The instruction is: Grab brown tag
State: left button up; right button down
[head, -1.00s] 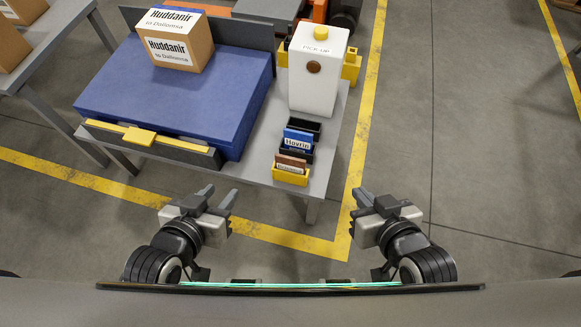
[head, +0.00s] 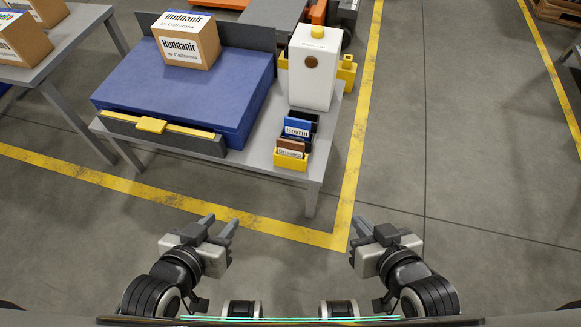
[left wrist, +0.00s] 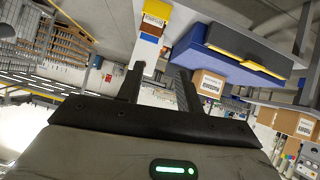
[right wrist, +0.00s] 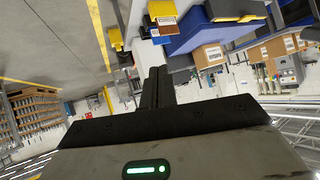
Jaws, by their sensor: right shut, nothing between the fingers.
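The brown tag (head: 291,146) stands in the yellow holder (head: 289,163), at the front of a row of holders near the table's right front corner. A white label covers part of its front, and its lower part is hidden by the holder. A blue tag (head: 298,125) stands right behind it. My left gripper (head: 219,224) is open and empty, in front of the table and to the left of the tag. My right gripper (head: 362,224) is shut and empty, in front of the table and to the right of the tag. Both are well apart from the tag.
A white container (head: 313,75) stands behind the holders. A blue machine (head: 185,100) with a cardboard box (head: 187,45) on it fills the table's left side. The grey table's (head: 250,164) front edge lies ahead. The floor between grippers and table is clear.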

aim_at(289, 148)
jog(key=z, duration=0.05)
jog(key=k, duration=0.5)
jog(key=u, duration=0.7)
jog(key=i, duration=0.9)
jog(key=z, duration=0.55)
jog(key=i, duration=0.5)
jog(key=z, duration=0.05)
